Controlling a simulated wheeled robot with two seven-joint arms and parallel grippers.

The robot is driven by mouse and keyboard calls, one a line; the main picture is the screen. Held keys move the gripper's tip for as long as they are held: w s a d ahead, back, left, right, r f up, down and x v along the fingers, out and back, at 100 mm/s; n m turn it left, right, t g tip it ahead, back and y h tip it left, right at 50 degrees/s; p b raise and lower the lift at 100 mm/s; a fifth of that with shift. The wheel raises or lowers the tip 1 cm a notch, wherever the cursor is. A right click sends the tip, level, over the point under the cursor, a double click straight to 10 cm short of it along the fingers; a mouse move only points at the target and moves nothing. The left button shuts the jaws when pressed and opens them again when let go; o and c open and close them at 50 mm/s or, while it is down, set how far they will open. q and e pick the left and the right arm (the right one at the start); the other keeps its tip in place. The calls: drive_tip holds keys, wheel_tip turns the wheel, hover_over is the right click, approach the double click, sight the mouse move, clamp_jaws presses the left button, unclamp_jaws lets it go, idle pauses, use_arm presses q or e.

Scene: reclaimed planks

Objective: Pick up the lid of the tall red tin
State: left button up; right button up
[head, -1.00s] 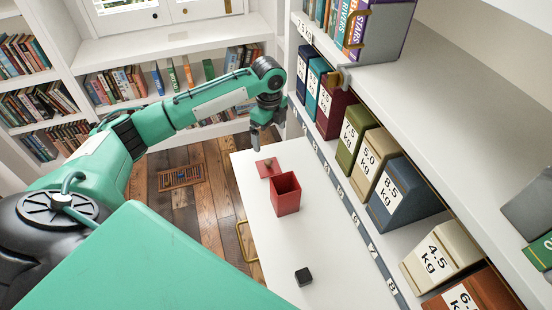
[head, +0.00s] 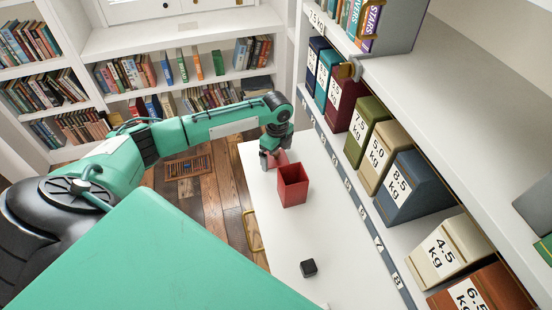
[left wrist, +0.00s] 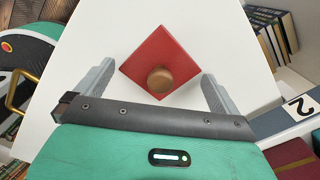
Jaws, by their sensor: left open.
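The tall red tin (head: 293,186) stands open on the white table, with no lid on it. Its red square lid lies on the table just behind the tin, partly hidden by my gripper in the head view (head: 281,158). In the left wrist view the lid (left wrist: 150,55) lies flat with a round brown knob (left wrist: 160,80) facing up. My left gripper (head: 272,162) is over the lid, pointing down. In the left wrist view its open fingers (left wrist: 152,85) are on either side of the knob, apart from it. My right gripper is not in view.
Weight-labelled boxes line the shelf on the right, behind a numbered strip (head: 362,211). A brass handle (head: 252,230) is at the table's left edge. The table's middle is clear.

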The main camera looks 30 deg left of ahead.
use_arm(q)
drive_tip(key=shift+f, duration=0.1)
drive_tip(key=shift+c, duration=1.1)
drive_tip(key=c, duration=0.7)
drive_tip(key=shift+c, duration=0.6)
